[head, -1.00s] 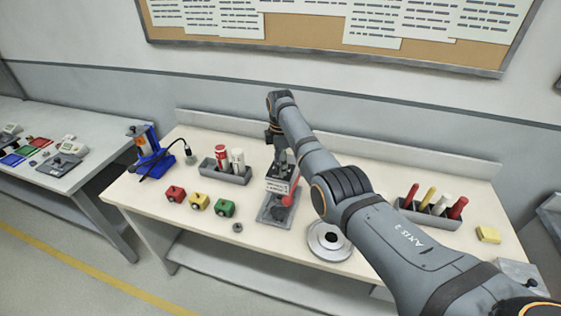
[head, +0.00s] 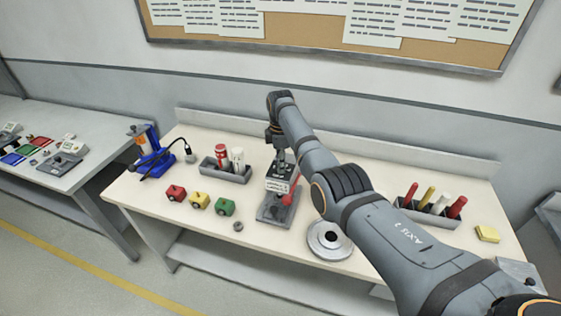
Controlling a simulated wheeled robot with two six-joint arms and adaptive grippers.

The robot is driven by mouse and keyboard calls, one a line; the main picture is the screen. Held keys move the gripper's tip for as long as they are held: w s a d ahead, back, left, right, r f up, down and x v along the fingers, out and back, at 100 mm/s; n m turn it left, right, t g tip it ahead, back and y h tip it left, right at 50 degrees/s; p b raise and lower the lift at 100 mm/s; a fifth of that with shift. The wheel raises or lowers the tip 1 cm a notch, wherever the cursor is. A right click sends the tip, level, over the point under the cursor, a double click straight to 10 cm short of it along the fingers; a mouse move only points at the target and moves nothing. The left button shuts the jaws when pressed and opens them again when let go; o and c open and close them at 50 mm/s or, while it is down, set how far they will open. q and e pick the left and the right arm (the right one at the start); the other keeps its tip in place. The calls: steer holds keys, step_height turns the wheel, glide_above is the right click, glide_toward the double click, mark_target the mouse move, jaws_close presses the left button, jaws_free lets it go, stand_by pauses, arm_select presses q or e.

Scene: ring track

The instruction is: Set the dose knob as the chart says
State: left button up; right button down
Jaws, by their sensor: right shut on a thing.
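My right gripper (head: 281,163) reaches down from the arm onto the top of a small grey device (head: 279,186) with a white label face and a red lever (head: 290,190) at its right side. The device stands on a grey base plate near the middle of the bench. The gripper is shut at the device's top, where the dose knob appears to be; the fingers hide it, so its setting cannot be read. Printed sheets (head: 382,24) hang on the corkboard; their text is too small to read, and which one is the chart is unclear. My left gripper is not in view.
On the bench (head: 300,250) are red, yellow and green blocks (head: 199,201), a grey tray with bottles (head: 226,172), a blue stand (head: 152,158), a round metal disc (head: 330,240), a rack of colored sticks (head: 428,213) and a yellow block (head: 487,233).

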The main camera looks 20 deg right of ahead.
steer(key=m+p, duration=0.1)
steer(key=m, duration=0.1)
steer(key=shift+r+m, duration=0.15)
steer(key=shift+m, duration=0.15)
steer(key=m+p, duration=0.1)
steer(key=m, duration=0.1)
steer(key=shift+m, duration=0.3)
steer(key=m+p, duration=0.1)
steer(key=m, duration=0.2)
steer(key=shift+w+m, duration=0.1)
steer(key=shift+m, duration=0.2)
steer(key=m, duration=0.4)
steer(key=shift+m, duration=0.3)
steer(key=m, duration=0.4)
steer(key=shift+d, duration=0.1)
steer(key=m, duration=0.4)
steer(key=shift+p, duration=0.35)
steer(key=m, duration=0.3)
steer(key=shift+m, duration=2.2)
